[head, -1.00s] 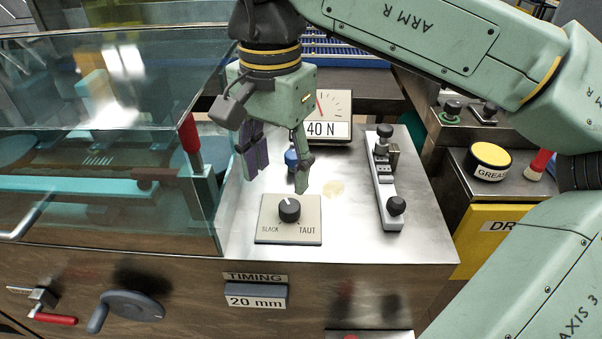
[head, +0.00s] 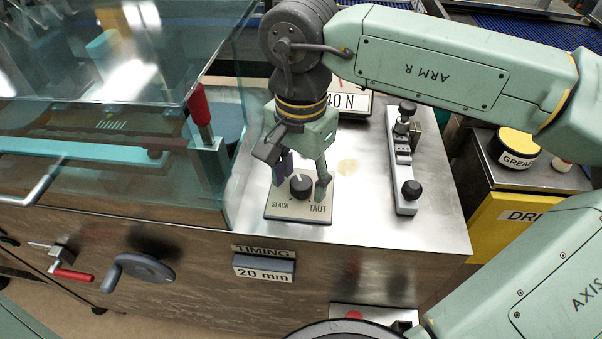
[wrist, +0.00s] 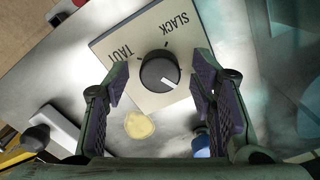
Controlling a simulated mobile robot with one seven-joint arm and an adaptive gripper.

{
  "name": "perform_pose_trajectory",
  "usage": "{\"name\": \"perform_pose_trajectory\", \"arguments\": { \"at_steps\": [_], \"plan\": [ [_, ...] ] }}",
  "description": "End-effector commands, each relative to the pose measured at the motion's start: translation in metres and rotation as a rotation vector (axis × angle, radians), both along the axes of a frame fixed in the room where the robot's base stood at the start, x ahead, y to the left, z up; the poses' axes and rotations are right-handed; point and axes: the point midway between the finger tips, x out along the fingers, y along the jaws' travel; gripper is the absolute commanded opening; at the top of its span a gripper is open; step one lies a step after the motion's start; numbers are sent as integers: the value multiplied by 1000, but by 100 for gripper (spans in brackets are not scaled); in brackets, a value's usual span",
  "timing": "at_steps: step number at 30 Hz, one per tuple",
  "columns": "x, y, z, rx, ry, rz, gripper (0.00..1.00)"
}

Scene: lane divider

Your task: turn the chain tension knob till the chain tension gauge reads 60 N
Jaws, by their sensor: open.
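The chain tension knob (head: 301,185) is a black round dial with a white pointer line. It sits on a beige plate (head: 285,210) marked SLACK at left and TAUT at right. The pointer aims up and slightly left in the head view. My gripper (head: 305,180) points down over the plate, its fingers on either side of the knob. The wrist view shows the knob (wrist: 160,70) between the open fingers (wrist: 165,85), with a gap on both sides.
A metal bracket with black knobs (head: 403,160) stands right of the plate. A glass guard with a red handle (head: 200,105) is at left. A yellowish patch (head: 348,167) marks the steel top. A blue item (wrist: 201,143) shows beside the fingers in the wrist view.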

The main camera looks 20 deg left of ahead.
Motion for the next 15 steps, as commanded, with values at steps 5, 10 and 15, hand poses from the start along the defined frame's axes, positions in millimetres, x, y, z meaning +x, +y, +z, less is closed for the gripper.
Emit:
{"name": "perform_pose_trajectory", "arguments": {
  "at_steps": [5,10,15],
  "plan": [
    [0,0,-4,0,1,1,51],
    [0,0,-4,0,0,1,50],
    [0,0,-4,0,0,1,38]
  ]
}}
